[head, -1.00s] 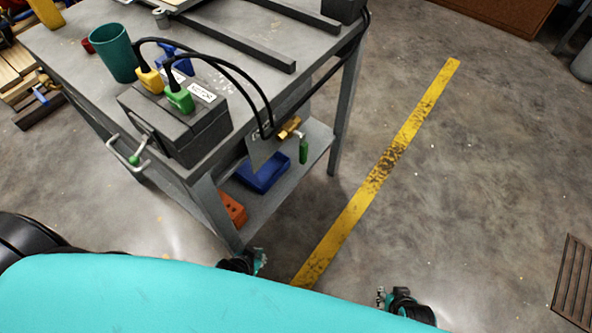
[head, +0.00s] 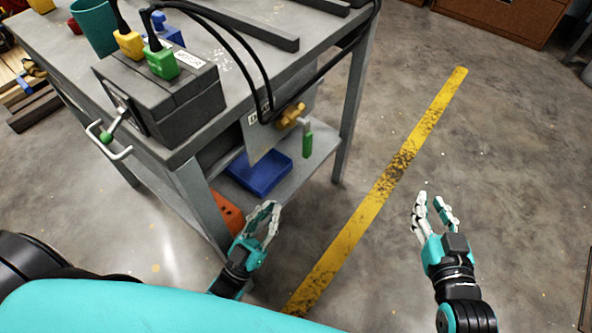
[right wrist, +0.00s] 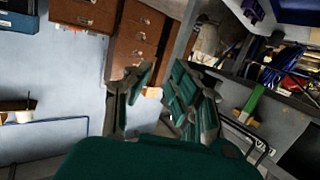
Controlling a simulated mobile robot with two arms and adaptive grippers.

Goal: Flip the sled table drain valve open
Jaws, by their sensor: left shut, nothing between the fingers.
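The drain valve has a brass body (head: 291,115) on a labelled grey plate (head: 268,143) at the right side of the metal table (head: 235,120). Its green-sleeved lever (head: 307,145) hangs straight down. The lever also shows in the right wrist view (right wrist: 252,104), to the right of the fingers. My left gripper (head: 272,214) is shut and empty, low beside the table's near leg, below the valve. My right gripper (head: 433,200) is open and empty over the floor, right of the yellow line and well apart from the lever.
A blue tray (head: 260,174) and an orange object (head: 227,213) lie on the lower shelf. Black cables (head: 245,72) loop from the plugs on the dark box (head: 165,100) down near the valve. The floor around the yellow line (head: 385,185) is clear.

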